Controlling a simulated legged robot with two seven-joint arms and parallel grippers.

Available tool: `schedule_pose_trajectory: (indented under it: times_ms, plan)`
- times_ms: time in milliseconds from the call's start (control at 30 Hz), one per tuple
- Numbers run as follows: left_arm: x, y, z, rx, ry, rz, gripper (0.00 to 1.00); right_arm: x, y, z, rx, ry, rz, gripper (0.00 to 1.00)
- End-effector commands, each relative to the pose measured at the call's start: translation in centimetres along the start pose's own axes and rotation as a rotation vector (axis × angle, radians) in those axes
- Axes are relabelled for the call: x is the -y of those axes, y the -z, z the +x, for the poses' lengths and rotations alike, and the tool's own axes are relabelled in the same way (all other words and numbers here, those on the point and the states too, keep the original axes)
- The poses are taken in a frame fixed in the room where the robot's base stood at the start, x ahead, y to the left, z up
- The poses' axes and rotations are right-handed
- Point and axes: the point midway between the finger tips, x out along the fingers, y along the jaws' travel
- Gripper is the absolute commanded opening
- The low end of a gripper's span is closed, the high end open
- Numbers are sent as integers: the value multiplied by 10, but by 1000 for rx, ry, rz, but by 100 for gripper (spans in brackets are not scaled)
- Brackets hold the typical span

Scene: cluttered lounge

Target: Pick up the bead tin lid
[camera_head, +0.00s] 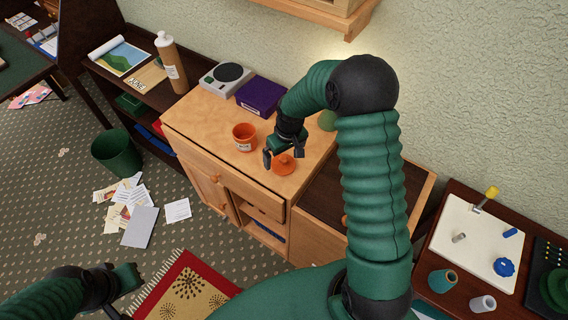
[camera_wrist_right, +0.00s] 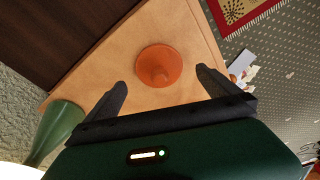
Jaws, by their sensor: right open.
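The orange bead tin lid (camera_head: 284,164), a round disc with a knob on top, lies on the light wood cabinet top near its right front part. It also shows in the wrist view (camera_wrist_right: 159,66), knob towards me. My right gripper (camera_head: 283,156) is open above the lid, its two dark fingers apart on either side and not visibly touching it. An orange tin (camera_head: 245,137) with a white label stands open to the left of the lid. My left gripper (camera_head: 128,278) is low at the left, its fingers unclear.
A purple box (camera_head: 261,96) and a grey device (camera_head: 227,79) stand behind on the cabinet. A green object (camera_wrist_right: 56,130) stands near the lid, partly hidden by my arm in the head view. The cabinet's front edge is close to the lid.

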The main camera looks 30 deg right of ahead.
Motion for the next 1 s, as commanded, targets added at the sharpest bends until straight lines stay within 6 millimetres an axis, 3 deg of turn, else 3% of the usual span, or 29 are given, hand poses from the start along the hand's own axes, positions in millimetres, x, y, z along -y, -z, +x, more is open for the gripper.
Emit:
schedule_pose_trajectory:
  times_ms: [100, 200, 433, 900, 1000]
  plan:
    - [0, 0, -1, 0, 0, 0, 0, 0, -6, 23, 5, 3, 1, 100]
    - [0, 0, -1, 0, 0, 0, 0, -1, -6, 34, 1, 1, 1, 100]
    - [0, 0, -1, 0, 0, 0, 0, -2, -6, 36, -1, 0, 2, 100]
    - [0, 0, -1, 0, 0, 0, 0, -2, -6, 36, -1, 0, 1, 38]
    - [0, 0, -1, 0, 0, 0, 0, -2, -6, 36, -1, 0, 1, 36]
